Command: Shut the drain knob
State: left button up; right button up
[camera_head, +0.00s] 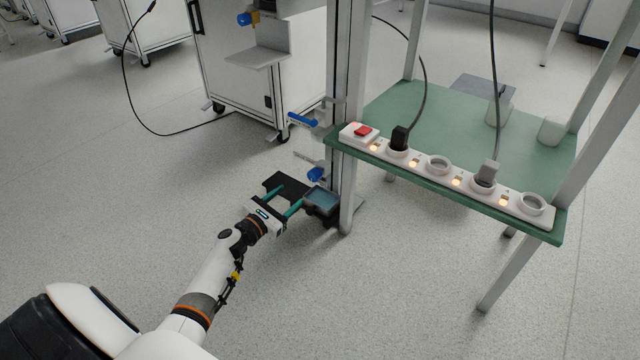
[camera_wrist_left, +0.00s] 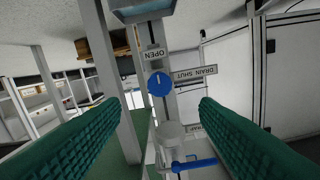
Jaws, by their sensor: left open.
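The blue drain knob (camera_wrist_left: 160,83) sits on the grey post in the left wrist view, between my open fingers in the picture and beyond their tips. A small pale mark on its face lies toward the OPEN label (camera_wrist_left: 154,54). The DRAIN SHUT label (camera_wrist_left: 195,75) is to its right. In the head view the knob (camera_head: 317,174) shows low on the post. My left gripper (camera_head: 292,194) is open and empty, with its teal fingers toward the post and apart from the knob. It also shows in the left wrist view (camera_wrist_left: 163,101). My right gripper is out of view.
A blue lever (camera_head: 302,119) juts from the post above the knob. A tray with a bluish top (camera_head: 321,199) stands at the post's foot, near my fingers. The green table (camera_head: 400,105) with a socket strip (camera_head: 437,165) is to the right. Bare floor lies left.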

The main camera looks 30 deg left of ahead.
aim_at(311, 177)
pick_arm(q)
jog(key=w+b, duration=0.1)
jog(key=w, duration=0.2)
jog(key=w+b, duration=0.2)
jog(key=w, duration=0.1)
jog(key=w+b, duration=0.1)
jog(key=w, duration=0.2)
jog(key=shift+w+d+f, duration=0.15)
jog(key=shift+d+f, duration=0.05)
jog(key=shift+d, duration=0.15)
jog(key=shift+w+r+b, duration=0.15)
jog(key=shift+w+b, duration=0.3)
jog(key=shift+w, duration=0.15)
jog(key=c, duration=1)
